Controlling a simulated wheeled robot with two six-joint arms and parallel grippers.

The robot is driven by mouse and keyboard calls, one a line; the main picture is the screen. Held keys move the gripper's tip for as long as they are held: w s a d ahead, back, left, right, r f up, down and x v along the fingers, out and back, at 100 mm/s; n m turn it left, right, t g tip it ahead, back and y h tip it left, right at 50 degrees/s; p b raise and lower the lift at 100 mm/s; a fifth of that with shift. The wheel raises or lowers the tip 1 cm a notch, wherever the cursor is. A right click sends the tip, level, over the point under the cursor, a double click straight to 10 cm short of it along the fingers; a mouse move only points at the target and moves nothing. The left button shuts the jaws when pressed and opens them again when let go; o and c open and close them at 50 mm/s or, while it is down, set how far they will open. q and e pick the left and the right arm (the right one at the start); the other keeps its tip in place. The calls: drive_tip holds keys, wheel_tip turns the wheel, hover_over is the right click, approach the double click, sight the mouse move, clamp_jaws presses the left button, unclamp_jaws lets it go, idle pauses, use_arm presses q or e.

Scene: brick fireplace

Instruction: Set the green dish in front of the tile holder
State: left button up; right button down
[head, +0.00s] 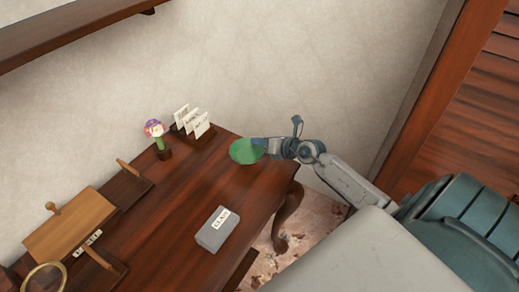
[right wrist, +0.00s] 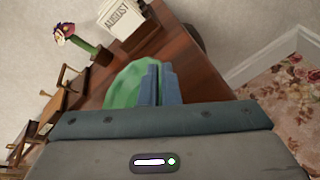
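The green dish (head: 244,153) is at the table's right end, near the back corner. It also shows in the right wrist view (right wrist: 122,88), partly hidden behind my fingers. My right gripper (head: 260,144) has its fingers close together at the dish's right rim and appears shut on it; the fingers also show in the right wrist view (right wrist: 160,83). I cannot tell whether the dish touches the table. The tile holder (head: 183,131), a dark rack with white lettered tiles (head: 201,124), stands at the back edge, left of the dish. One tile (right wrist: 125,19) reads AUGUST. My left gripper is not in view.
A flower in a small pot (head: 163,153) stands left of the tile holder. A grey labelled box (head: 217,231) lies near the front edge. Wooden stands (head: 70,222) and a round brass-rimmed glass (head: 45,277) fill the left. The middle of the table (head: 190,188) is clear.

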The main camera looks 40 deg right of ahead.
drive_tip(key=shift+w+f, duration=0.1)
drive_tip(key=shift+f, duration=1.65)
drive_tip(key=shift+f+b, duration=0.15)
drive_tip(key=shift+b, duration=0.15)
drive_tip(key=c, duration=1.6)
unclamp_jaws()
drive_tip(key=shift+c, duration=0.2)
drive_tip(key=shift+r, duration=0.25)
drive_tip(key=shift+s+d, duration=0.15)
drive_tip(key=shift+s, duration=0.2)
drive_tip(key=v, duration=1.1)
drive_tip(key=shift+s, duration=0.15)
